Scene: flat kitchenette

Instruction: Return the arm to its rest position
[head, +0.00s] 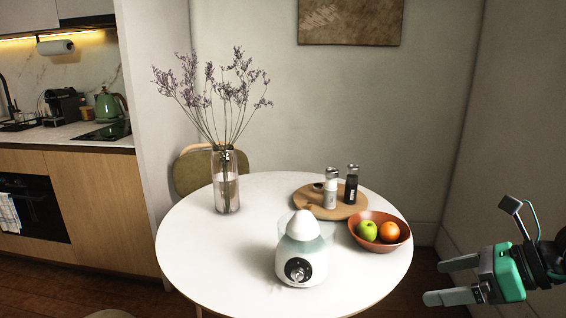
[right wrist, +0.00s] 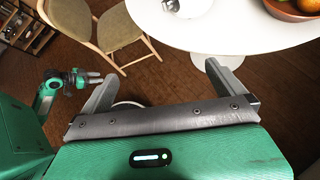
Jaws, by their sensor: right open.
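My right gripper (head: 442,281) is at the right of the head view, beside the round table's right edge and apart from it. Its two fingers are spread with nothing between them. The right wrist view shows the same open fingers (right wrist: 160,85) over the brown floor, with the table beyond them. In that view another green gripper of mine (right wrist: 88,78) shows small at the left, too small to tell its jaw state. My left gripper is not in the head view.
The white round table (head: 200,262) holds a glass vase of flowers (head: 228,185), a white juicer-like appliance (head: 302,256), a fruit bowl (head: 370,240) and a wooden board (head: 305,200) with two shakers. A chair (right wrist: 108,30) stands near the table. The wall (head: 490,150) is at the right.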

